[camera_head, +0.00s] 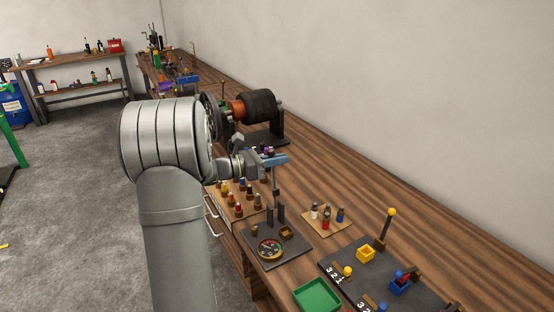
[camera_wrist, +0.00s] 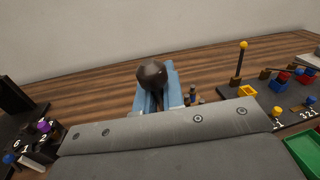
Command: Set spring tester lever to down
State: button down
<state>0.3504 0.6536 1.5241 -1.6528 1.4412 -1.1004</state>
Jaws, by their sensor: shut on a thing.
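The spring tester, a dark base plate (camera_head: 290,252) with a round dial gauge (camera_head: 270,249) and two dark upright posts, is on the bench in the head view. My gripper (camera_head: 275,161), with blue fingers, is above the back of this plate. It also shows in the wrist view (camera_wrist: 155,92), shut on a dark brown round knob (camera_wrist: 151,73). In the head view a thin dark rod (camera_head: 276,183) hangs below the fingers toward the tester. It looks like the lever, standing up, but its lower joint is hard to make out.
A wooden rack of coloured pegs (camera_head: 236,205) stands left of the tester. A small peg board (camera_head: 327,221) is to its right. A green tray (camera_head: 318,295) and a dark panel with a yellow-knobbed lever (camera_head: 391,212) are nearer. A large roller (camera_head: 254,105) stands behind.

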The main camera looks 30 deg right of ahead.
jog(key=s+f+m+t+y, duration=0.1)
jog(key=s+f+m, duration=0.2)
jog(key=s+m, duration=0.7)
jog(key=shift+s+f+m+t+y, duration=0.15)
jog(key=shift+s+f+m+t, duration=0.35)
jog(key=shift+s+f+m, duration=1.3)
jog(key=shift+s+f+m+t+y, duration=0.1)
jog(key=shift+s+f+m+t, duration=0.65)
jog(key=shift+f, duration=1.95)
jog(key=shift+s+f+m+t+y, duration=0.2)
jog(key=shift+s+f+m, duration=1.1)
jog(key=shift+f, duration=0.95)
jog(key=shift+s+n, duration=0.2)
jog(key=shift+n, duration=0.05)
jog(key=c, duration=1.5)
grip_release()
jog(key=shift+f, duration=0.1)
jog(key=shift+c, duration=0.2)
jog(key=shift+a, duration=0.1)
jog(key=v, duration=1.7)
jog(key=shift+a, duration=0.1)
